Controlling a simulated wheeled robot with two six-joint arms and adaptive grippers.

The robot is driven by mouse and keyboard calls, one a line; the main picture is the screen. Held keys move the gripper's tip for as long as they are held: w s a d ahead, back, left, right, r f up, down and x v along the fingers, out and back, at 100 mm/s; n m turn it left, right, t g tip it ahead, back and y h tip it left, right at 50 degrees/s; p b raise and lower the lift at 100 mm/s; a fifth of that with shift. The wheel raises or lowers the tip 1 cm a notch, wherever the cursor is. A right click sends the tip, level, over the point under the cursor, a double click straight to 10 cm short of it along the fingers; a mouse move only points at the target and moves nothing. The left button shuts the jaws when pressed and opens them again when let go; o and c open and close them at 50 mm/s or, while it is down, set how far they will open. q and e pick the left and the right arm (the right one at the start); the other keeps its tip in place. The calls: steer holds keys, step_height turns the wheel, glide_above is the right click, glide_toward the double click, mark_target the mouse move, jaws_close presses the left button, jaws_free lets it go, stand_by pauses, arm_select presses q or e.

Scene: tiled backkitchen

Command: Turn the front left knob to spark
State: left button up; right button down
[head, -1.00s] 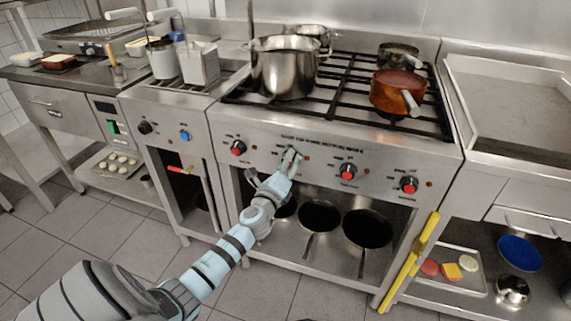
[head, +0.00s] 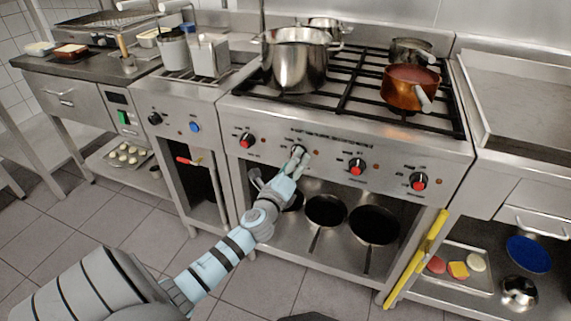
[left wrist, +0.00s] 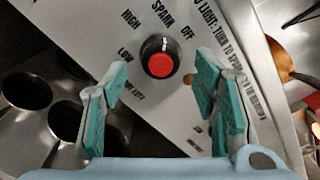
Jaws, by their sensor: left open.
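A row of black knobs with red caps runs along the stove's front panel (head: 330,147). The leftmost knob (head: 246,140) is clear of me. My left gripper (head: 296,164) is at the second knob (head: 298,150), which it partly hides in the head view. In the left wrist view this knob (left wrist: 160,57) lies ahead of and between the open fingertips of my left gripper (left wrist: 162,78), with a gap on both sides. Printed words around it read HIGH, SPARK, OFF and LOW. The third knob (head: 357,167) and rightmost knob (head: 418,181) stand farther right. My right gripper is not in view.
A large steel pot (head: 295,62) and a copper saucepan (head: 411,88) stand on the burner grates above the panel. Frying pans (head: 373,225) lie on the open shelf below.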

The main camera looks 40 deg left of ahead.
arm_select(q)
steer(key=v, duration=0.9)
